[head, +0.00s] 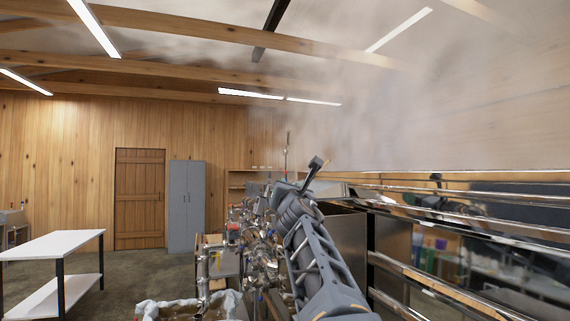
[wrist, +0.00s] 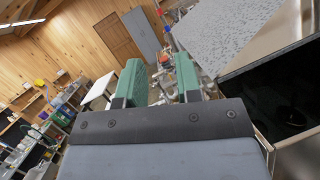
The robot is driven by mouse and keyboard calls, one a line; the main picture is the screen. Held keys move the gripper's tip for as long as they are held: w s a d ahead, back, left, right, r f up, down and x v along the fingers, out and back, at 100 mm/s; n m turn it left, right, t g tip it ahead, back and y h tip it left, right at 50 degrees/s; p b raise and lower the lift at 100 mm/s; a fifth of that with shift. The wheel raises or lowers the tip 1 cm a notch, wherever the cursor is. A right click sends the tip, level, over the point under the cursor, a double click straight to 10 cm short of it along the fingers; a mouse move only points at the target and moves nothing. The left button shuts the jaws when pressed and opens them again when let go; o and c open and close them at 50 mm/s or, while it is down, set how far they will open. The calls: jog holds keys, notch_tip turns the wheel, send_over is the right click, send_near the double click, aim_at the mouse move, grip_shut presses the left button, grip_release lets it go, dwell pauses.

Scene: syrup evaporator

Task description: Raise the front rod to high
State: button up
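My gripper (wrist: 160,77) shows in the wrist view as two green finger pads set well apart, with nothing held between them. In the head view my arm reaches up and away beside the evaporator, and its dark end stands out above the pipes. A thin upright rod (head: 287,150) rises above the pipework just left of the arm's end; I cannot tell whether it is the front rod. In the wrist view small red and blue fittings show beyond the fingers, apart from them. The arm hides part of the pipework.
The shiny metal evaporator rails (head: 455,207) run along the right, with steam above. Metal pipes and valves (head: 262,255) crowd the middle. A white table (head: 52,246) stands at left, a grey cabinet (head: 187,207) and wooden door (head: 139,198) behind. Floor between them is clear.

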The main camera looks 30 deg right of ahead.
jog(key=w+d+r+n+p, duration=0.1)
jog(key=w+d+r+p, duration=0.1)
jog(key=w+p, duration=0.1)
jog(key=w+d+r+n+t+p, duration=0.1)
jog(key=w+r+p, duration=0.2)
jog(key=w+d+r+n+p, duration=0.2)
jog(key=w+r+p, duration=0.1)
jog(key=shift+w+d+r, duration=0.2)
jog(key=shift+w+d, duration=0.15)
jog(key=shift+w, duration=0.05)
jog(key=shift+p+x, duration=0.55)
jog(key=shift+x, duration=0.3)
jog(key=shift+f, duration=0.15)
jog(key=shift+c, duration=0.2)
grip_shut()
